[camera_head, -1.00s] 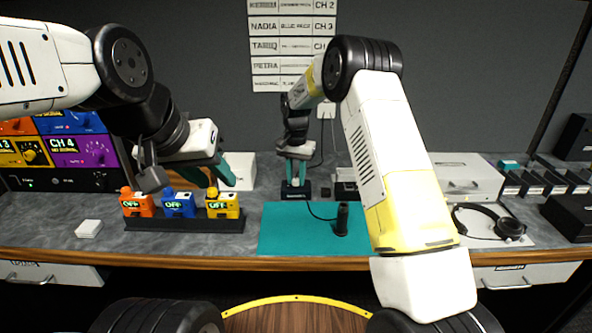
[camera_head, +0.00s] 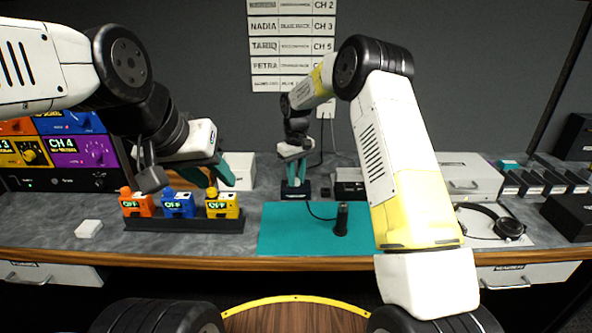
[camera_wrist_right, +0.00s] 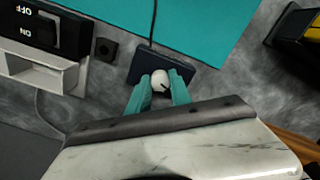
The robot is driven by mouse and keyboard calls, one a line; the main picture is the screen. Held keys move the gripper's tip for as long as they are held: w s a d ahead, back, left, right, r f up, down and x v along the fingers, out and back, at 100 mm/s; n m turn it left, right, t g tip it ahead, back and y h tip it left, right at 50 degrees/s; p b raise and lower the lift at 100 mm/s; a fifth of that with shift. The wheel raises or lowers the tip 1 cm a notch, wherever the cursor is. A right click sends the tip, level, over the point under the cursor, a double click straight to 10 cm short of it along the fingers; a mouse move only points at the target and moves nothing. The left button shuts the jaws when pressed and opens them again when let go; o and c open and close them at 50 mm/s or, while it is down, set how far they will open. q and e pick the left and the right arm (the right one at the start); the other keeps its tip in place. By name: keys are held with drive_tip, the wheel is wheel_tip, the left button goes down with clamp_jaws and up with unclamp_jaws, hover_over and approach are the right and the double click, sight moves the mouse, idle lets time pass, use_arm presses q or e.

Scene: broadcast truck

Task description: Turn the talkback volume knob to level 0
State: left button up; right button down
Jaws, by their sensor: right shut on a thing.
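The talkback volume knob, a white round cap with a short dark mark (camera_wrist_right: 160,79), sits on a dark blue box (camera_wrist_right: 138,66). In the head view the same box (camera_head: 296,193) stands on the counter behind the teal mat. My right gripper (camera_head: 295,172) is over the box with its teal fingers pointing down. In the right wrist view its fingers (camera_wrist_right: 158,92) close around the knob from both sides. I cannot read any level markings around the knob.
Orange (camera_head: 137,204), blue (camera_head: 178,205) and yellow (camera_head: 222,205) beltpacks reading OFF stand in a black rack. A teal mat (camera_head: 285,240) carries a black upright object (camera_head: 341,219). An ON/OFF switch unit (camera_wrist_right: 55,30) is close to the knob box. Headphones (camera_head: 507,228) lie right.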

sight(296, 180)
drive_tip(key=shift+n, duration=2)
drive_tip(key=c, duration=1.2)
unclamp_jaws()
drive_tip(key=shift+o, duration=0.2)
wheel_tip(296, 180, up, 7)
drive_tip(key=shift+f, duration=0.1)
drive_tip(key=shift+r, duration=0.5)
